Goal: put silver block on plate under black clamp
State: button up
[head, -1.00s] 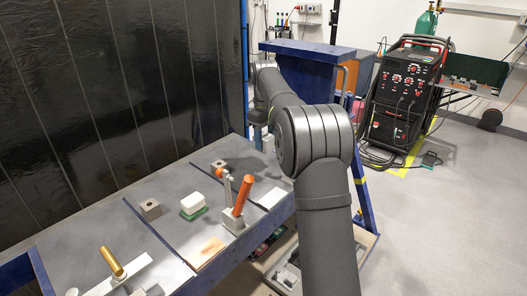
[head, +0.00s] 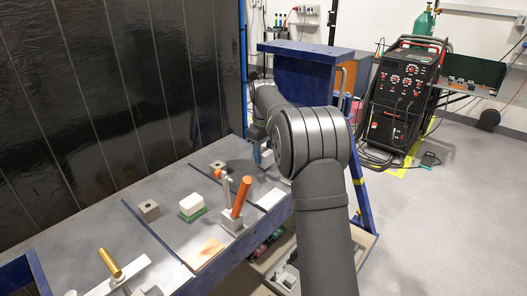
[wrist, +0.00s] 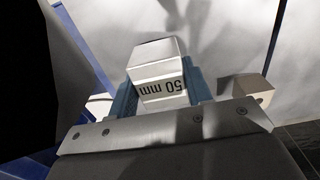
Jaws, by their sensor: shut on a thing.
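In the wrist view, my gripper (wrist: 163,88) is shut on a silver block (wrist: 160,72) marked "50 mm", held between its blue fingers. In the head view, my arm hides most of the gripper; a small blue part of it (head: 257,156) shows over the far right of the table, and the held block cannot be made out. I cannot pick out a black clamp. A clamp with an orange handle (head: 241,197) stands on a grey base near the table's front edge. A pale plate (head: 270,198) lies flat to its right.
A grey block with a hole (head: 148,210) and a white-and-green piece (head: 192,207) stand on the table (head: 95,222). Another holed block (head: 218,167) with an orange part lies farther back. A brass-coloured handle (head: 110,262) rises at the front left.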

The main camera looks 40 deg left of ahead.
aim_at(263, 151)
jog(key=o, duration=1.4)
jog(key=shift+c, duration=0.2)
notch_tip(263, 151, up, 13)
notch_tip(263, 151, down, 13)
jog(key=shift+f, duration=0.1)
jog(key=shift+r, duration=0.3)
